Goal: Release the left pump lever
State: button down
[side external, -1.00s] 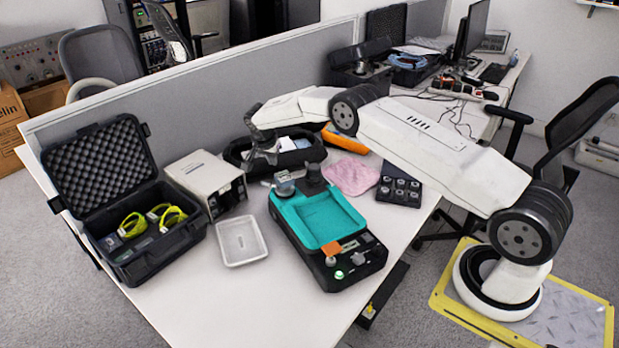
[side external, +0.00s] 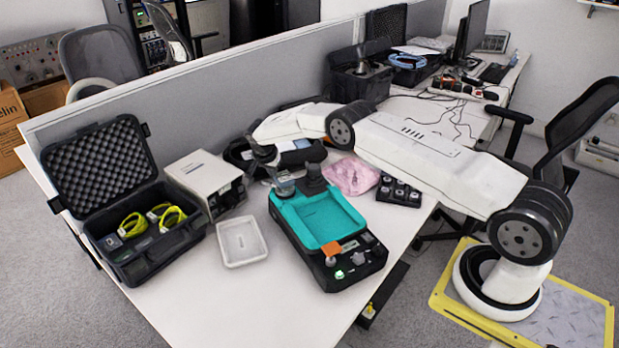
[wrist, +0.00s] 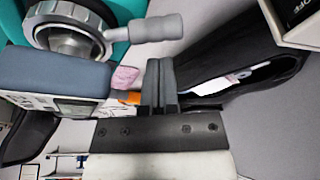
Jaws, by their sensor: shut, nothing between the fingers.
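The teal and black pump unit (side external: 347,273) sits on the white table in the side view. On its far left corner is a round metal fitting (side external: 284,186). In the wrist view the fitting (wrist: 70,38) shows as a ringed silver part, with a grey lever (wrist: 150,28) sticking out to the right. My gripper (wrist: 159,62) is shut and empty, its fingertips just short of the lever in the picture; I cannot tell whether they touch. In the side view my gripper (side external: 268,176) is low beside the fitting, partly hidden.
A black pouch (side external: 312,154) lies behind the fitting. A grey boxed instrument (side external: 205,180), a white tray (side external: 242,242) and an open black case (side external: 150,258) stand left. A pink cloth (side external: 350,175) and a black block (side external: 400,190) lie right. The front table is clear.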

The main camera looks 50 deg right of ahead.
aim_at(265, 185)
jog(key=shift+s+a, duration=0.3)
jog(key=shift+a, duration=0.65)
jog(key=shift+a+n+t, duration=0.3)
jog(key=shift+a+n, duration=0.15)
jog(key=shift+n, duration=0.35)
jog(key=shift+s+a+n+t+y, duration=0.2)
jog(key=shift+a+n, duration=0.2)
jog(key=shift+n, duration=0.4)
jog(key=shift+s+a+n+t+y, duration=0.15)
jog(key=shift+a+n, duration=0.25)
jog(key=shift+n, duration=0.4)
jog(key=shift+a, duration=0.25)
jog(key=shift+s, duration=0.1)
